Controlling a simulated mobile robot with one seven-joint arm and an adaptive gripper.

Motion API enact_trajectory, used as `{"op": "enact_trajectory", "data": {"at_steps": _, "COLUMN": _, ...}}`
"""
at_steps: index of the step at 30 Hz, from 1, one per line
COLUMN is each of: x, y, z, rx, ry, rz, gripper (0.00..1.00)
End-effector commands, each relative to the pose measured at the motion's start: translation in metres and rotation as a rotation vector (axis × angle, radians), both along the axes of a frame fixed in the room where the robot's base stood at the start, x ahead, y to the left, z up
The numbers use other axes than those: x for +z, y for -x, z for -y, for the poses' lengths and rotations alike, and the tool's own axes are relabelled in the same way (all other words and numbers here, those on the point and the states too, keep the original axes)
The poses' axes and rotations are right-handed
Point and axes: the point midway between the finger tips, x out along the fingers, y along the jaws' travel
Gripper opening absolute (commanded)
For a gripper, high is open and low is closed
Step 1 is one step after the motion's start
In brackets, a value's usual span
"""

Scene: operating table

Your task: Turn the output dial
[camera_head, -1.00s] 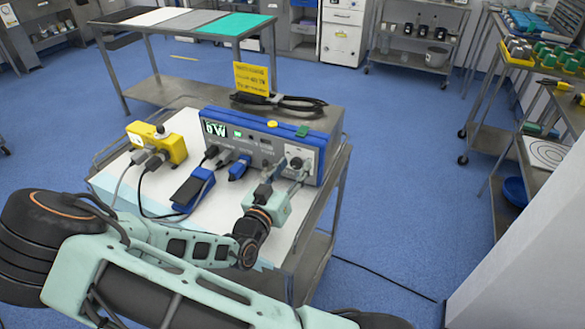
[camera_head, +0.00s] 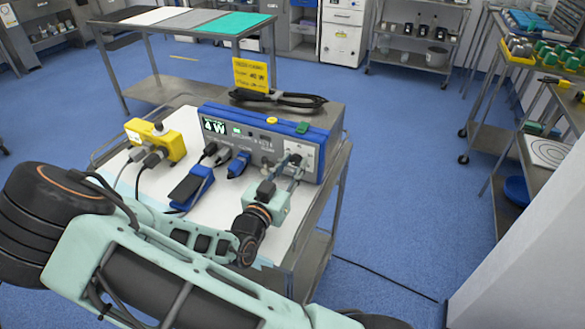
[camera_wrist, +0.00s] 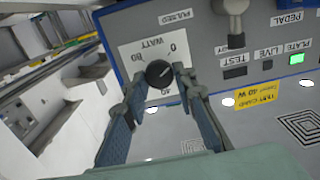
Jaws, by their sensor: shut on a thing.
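The output dial (camera_wrist: 158,73) is a dark round knob on a white plate marked WATT, with 0, 40 and 80 around it. My gripper (camera_wrist: 163,79) is shut on the dial, with one fingertip on each side. A pale line shows on the knob's face. The head view shows my gripper (camera_head: 287,172) at the right end of the blue and grey generator box (camera_head: 262,128), where it largely hides the dial. The box's display (camera_head: 215,127) appears to read 4 W.
A yellow test card (camera_wrist: 254,96) reads Output 40 W. A yellow device (camera_head: 170,142), a blue pedal (camera_head: 190,187) and several plugged cables are left of my gripper on the white-topped cart (camera_head: 222,213). A black cable coil (camera_head: 280,100) and yellow sign (camera_head: 251,74) are on top of the box.

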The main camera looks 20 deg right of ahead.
Motion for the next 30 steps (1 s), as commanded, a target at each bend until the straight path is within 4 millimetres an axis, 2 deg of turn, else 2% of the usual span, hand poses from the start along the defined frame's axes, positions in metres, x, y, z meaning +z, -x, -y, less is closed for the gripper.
{"op": "enact_trajectory", "data": {"at_steps": 30, "x": -0.0074, "y": 0.0022, "z": 0.0020, "rx": -0.001, "ry": -0.683, "rz": 0.688, "gripper": 0.01}}
